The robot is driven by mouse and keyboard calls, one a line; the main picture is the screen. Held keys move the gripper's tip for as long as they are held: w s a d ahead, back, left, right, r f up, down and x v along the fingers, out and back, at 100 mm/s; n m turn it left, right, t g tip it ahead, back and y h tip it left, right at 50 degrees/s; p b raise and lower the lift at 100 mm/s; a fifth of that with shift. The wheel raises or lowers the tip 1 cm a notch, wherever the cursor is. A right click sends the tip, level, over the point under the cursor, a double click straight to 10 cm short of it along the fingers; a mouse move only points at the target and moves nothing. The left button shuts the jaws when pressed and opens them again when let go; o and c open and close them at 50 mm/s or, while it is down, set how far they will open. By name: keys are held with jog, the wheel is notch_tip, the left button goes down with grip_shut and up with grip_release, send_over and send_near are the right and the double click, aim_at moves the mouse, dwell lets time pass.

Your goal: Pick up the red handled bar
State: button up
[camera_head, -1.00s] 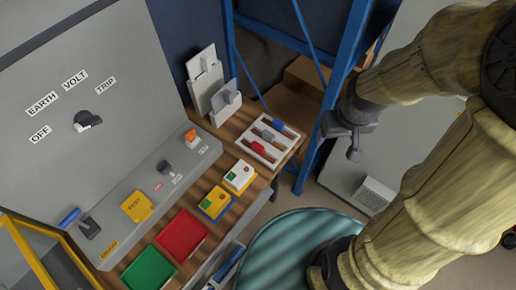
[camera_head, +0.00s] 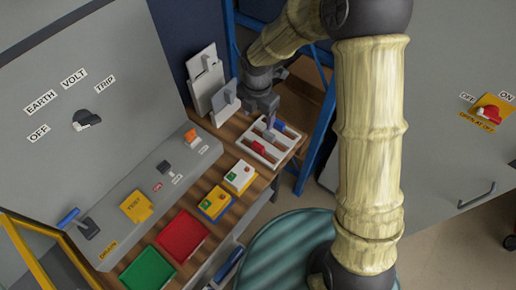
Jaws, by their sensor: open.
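The red handled bar (camera_head: 257,147) lies in the nearest slot of a white rack (camera_head: 259,158) on the wooden bench. A blue handled bar (camera_head: 279,126) lies in the far slot. My gripper (camera_head: 268,127) is open and points down over the middle of the rack, between the red and blue bars. It partly hides the middle bar, which is grey. I see nothing held in it. I cannot tell how high its fingertips are above the rack.
White upright holders (camera_head: 224,101) stand close behind the rack. A white box (camera_head: 239,177) and a yellow-and-blue box (camera_head: 216,203) with buttons stand in front-left. A red tray (camera_head: 183,236) and a green tray (camera_head: 148,269) lie nearer. A blue frame (camera_head: 311,164) rises at the right.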

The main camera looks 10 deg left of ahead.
jog(key=p, duration=0.2)
send_near(258, 145)
notch_tip(258, 145, down, 5)
jog(key=shift+s+f, duration=0.1)
jog(key=shift+f, duration=0.1)
dwell(0.4)
jog(key=shift+f, duration=0.1)
jog(key=shift+d+f+p, duration=0.1)
jog(key=shift+f+p, duration=1.1)
jog(key=shift+f, duration=1.3)
jog(key=shift+c, duration=0.2)
jog(key=c, duration=1)
